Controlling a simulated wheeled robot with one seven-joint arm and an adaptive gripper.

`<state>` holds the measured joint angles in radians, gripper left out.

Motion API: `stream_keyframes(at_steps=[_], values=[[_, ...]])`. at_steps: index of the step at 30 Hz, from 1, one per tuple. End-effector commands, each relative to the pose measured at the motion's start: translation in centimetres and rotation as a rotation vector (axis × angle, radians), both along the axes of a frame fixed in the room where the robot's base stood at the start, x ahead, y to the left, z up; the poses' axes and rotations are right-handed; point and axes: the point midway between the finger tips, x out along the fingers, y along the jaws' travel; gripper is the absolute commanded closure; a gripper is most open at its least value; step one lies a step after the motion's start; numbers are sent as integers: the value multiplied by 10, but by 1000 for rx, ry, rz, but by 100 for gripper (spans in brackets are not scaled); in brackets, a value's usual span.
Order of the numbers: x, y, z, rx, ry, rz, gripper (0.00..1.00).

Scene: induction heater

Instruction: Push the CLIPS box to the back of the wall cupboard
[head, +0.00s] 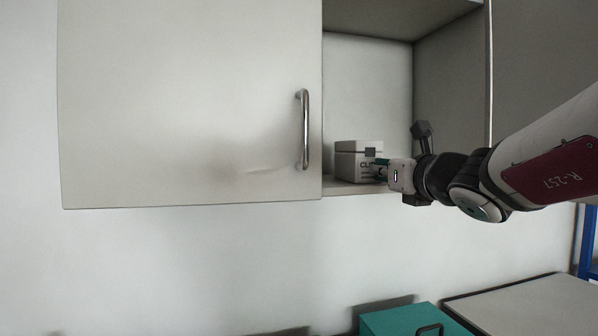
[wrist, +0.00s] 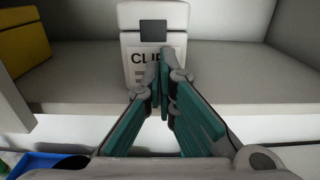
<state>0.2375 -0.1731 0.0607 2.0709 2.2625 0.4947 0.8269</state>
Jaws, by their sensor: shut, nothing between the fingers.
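The CLIPS box (head: 346,160) is small and pale grey, with a dark square and lettering on its front. It stands upright on the bottom shelf of the wall cupboard (head: 420,90), near the front of the open right part. It also shows in the wrist view (wrist: 130,20). My gripper (head: 379,162) is shut and empty, its green fingers pointing at the box front. In the wrist view the fingertips (wrist: 163,75) overlap the lower front and hide part of the lettering. I cannot tell whether they touch it.
A closed door (head: 190,100) with a metal handle (head: 305,130) covers the cupboard's left part. In the wrist view, a yellow thing (wrist: 22,42) stands left of the box. The shelf right of the box (wrist: 245,75) is bare. A green case (head: 405,320) is below.

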Motion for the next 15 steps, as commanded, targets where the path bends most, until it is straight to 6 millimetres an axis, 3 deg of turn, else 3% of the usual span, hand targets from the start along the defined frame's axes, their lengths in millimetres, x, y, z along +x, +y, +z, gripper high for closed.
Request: stream_keyframes(at_steps=[15], values=[[10,2,-1,0,-1,1,100]])
